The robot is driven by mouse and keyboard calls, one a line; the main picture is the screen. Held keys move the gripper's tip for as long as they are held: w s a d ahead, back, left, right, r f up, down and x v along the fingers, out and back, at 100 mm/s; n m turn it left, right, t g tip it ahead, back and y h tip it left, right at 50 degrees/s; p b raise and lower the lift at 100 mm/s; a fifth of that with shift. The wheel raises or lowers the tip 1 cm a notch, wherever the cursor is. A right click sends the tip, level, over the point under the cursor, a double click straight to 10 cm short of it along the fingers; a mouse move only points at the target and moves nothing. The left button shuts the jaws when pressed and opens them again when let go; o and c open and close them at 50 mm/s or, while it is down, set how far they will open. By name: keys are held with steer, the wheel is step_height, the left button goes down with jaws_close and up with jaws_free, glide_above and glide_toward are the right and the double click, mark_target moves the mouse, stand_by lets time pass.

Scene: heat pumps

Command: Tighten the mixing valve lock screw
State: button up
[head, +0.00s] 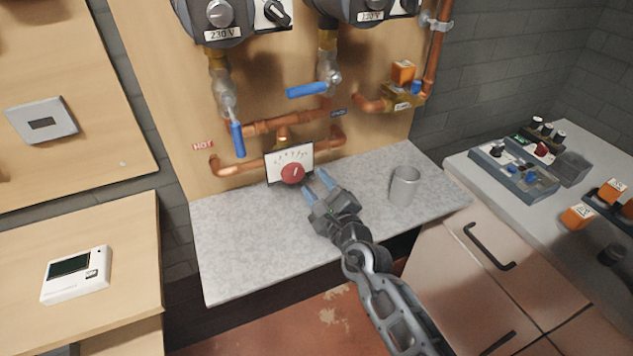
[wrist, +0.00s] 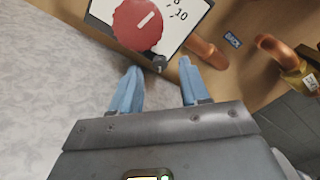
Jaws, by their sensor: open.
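The mixing valve has a white scale plate (head: 303,155) and a red round knob (head: 292,173), above the back of the grey counter. In the wrist view the red knob (wrist: 138,25) shows a white pointer mark beside the scale plate (wrist: 182,18). A small dark piece (wrist: 160,63) at the plate's edge looks like the lock screw; I cannot make it out in the head view. My gripper (head: 316,187) is open and empty, its blue fingers just right of and below the knob. In the wrist view the fingertips (wrist: 160,70) lie either side of the dark piece, apparently apart from it.
Copper pipes (head: 270,125) and valves with blue levers (head: 237,138) are above the mixing valve. A grey cup (head: 404,186) stands on the counter (head: 245,250) right of my gripper. The counter's left part is clear.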

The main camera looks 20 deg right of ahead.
steer(key=shift+w, duration=0.65)
steer(key=shift+c, duration=0.3)
jaws_close()
